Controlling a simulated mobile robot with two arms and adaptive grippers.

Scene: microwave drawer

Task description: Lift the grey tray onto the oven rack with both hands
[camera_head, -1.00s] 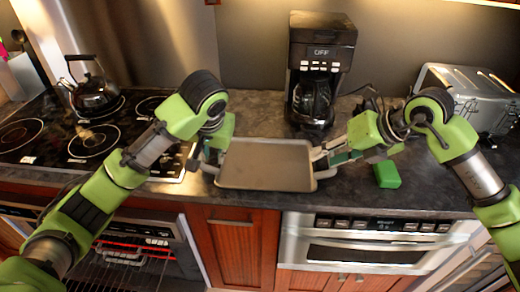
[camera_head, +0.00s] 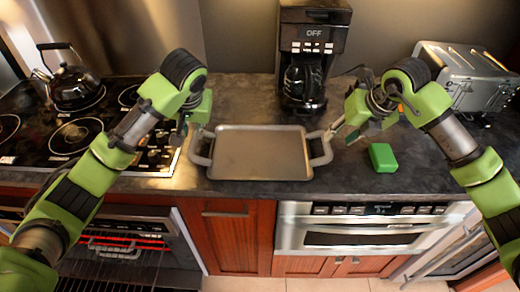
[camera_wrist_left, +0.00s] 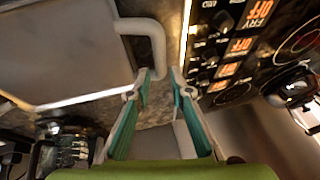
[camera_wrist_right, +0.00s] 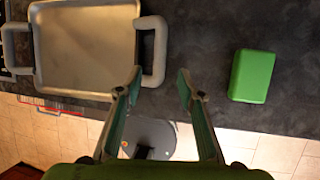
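The grey tray (camera_head: 258,153) lies flat on the dark counter, with a handle at each side. My left gripper (camera_head: 182,133) is open and empty just beside the tray's left handle (camera_head: 198,148). In the left wrist view, that handle (camera_wrist_left: 156,45) lies just ahead of the fingertips (camera_wrist_left: 160,75), not clearly between them. My right gripper (camera_head: 338,126) is open and empty by the right handle (camera_head: 323,149). In the right wrist view, its fingertips (camera_wrist_right: 160,74) are spread near that handle (camera_wrist_right: 156,50). The oven rack (camera_head: 85,284) shows at lower left, below a glowing red element.
A green block (camera_head: 383,157) lies right of the tray. A coffee maker (camera_head: 305,55) stands behind, a toaster (camera_head: 465,75) at right. A cooktop with a kettle (camera_head: 72,85) is at left. A closed steel drawer (camera_head: 360,235) is below the counter.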

